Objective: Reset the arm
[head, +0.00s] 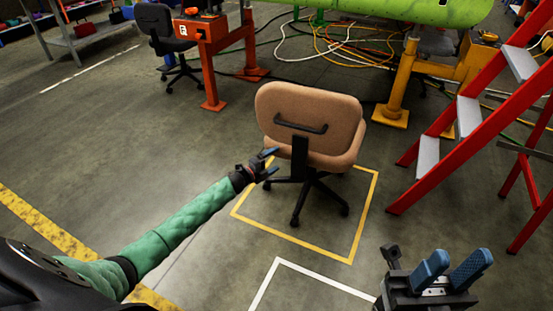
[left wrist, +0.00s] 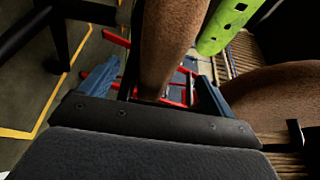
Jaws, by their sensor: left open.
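My left arm reaches forward in the head view, and my left gripper (head: 269,161) is at the lower left edge of the tan office chair (head: 310,105). Its blue fingers are open. In the left wrist view the brown edge of the chair (left wrist: 168,45) rises between the open fingers of the left gripper (left wrist: 155,88). I cannot tell whether they touch it. My right gripper (head: 452,266) is at the bottom right of the head view, with its two blue fingers apart and nothing visible between them.
The chair stands over a yellow floor square (head: 349,259). A white floor outline (head: 278,260) lies in front. A red ladder (head: 470,120) stands at the right. Orange (head: 209,70) and yellow (head: 402,85) stands hold a green wing (head: 400,10). Cables (head: 340,45) lie behind. Floor at the left is clear.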

